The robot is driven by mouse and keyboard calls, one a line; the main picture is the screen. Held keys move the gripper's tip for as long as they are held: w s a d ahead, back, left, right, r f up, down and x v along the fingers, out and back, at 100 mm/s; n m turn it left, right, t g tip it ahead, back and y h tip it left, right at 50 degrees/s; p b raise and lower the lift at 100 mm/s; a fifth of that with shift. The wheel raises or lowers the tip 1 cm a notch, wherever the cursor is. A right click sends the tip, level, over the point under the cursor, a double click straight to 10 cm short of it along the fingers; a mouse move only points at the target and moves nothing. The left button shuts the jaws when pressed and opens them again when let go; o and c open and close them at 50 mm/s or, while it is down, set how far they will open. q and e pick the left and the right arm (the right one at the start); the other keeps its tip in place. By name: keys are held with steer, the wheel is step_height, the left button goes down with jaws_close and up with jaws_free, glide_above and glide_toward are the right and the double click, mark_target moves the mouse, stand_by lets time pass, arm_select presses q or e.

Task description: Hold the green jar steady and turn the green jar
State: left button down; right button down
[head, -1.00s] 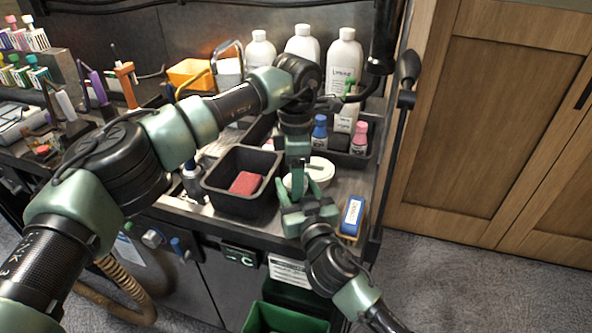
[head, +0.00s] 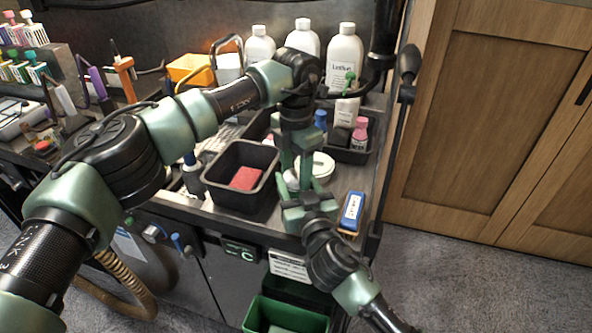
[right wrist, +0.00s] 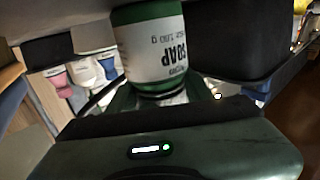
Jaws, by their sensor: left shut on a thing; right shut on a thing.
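The green jar (right wrist: 160,45) shows in the right wrist view, with a white label reading SOAP upside down and a green band. It sits between the dark finger pads of my right gripper (right wrist: 150,45), which is shut on it. In the head view the jar is mostly hidden by the grippers. My left gripper (head: 296,172) reaches down from above, shut on the jar's upper end, though its contact is hard to see. My right gripper (head: 303,203) comes from the front, just below the left one, near the bench's front edge.
A white round container (head: 322,167) stands right behind the grippers. A black bin (head: 222,187) with a red sponge (head: 246,178) is to the left. A blue-and-white brush (head: 351,213) lies to the right. Several white bottles (head: 344,60) stand at the back.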

arm_select(q)
steer(key=c, duration=0.7)
jaws_free()
steer(key=shift+r, duration=2.3)
steer(key=r+m, duration=0.1)
steer(key=m, duration=0.2)
steer(key=shift+r, duration=0.35)
steer(key=m, duration=0.1)
steer(key=r+m, duration=0.1)
steer(key=m, duration=0.1)
steer(key=shift+r+m, duration=0.25)
steer(key=shift+m, duration=0.05)
steer(key=shift+f, duration=0.2)
step_height(320, 180, down, 7)
steer(key=shift+f, duration=0.2)
